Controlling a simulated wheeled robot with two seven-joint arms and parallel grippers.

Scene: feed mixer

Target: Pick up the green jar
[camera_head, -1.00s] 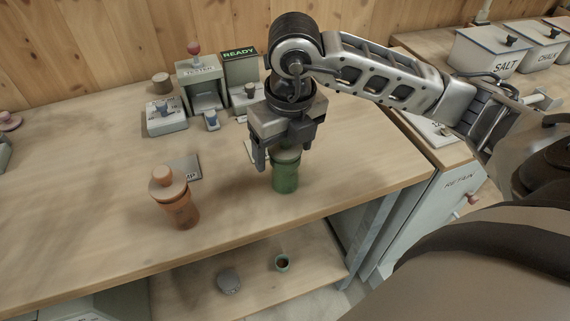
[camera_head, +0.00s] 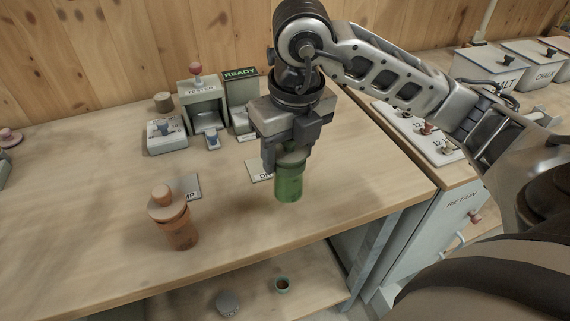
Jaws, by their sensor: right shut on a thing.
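The green jar (camera_head: 289,187) is upright at the right part of the wooden bench, near its front edge. My right gripper (camera_head: 288,156) points down from above and is shut on the green jar at its top. The fingers hide part of the jar's lid. I cannot tell whether the jar's base touches the bench. My left gripper is not in view.
An orange-brown jar (camera_head: 175,222) stands to the left on the bench (camera_head: 100,225). Behind are a tester (camera_head: 203,103) and a READY box (camera_head: 241,92). A lower shelf (camera_head: 255,293) holds a small cup (camera_head: 282,284) and a grey disc (camera_head: 228,302).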

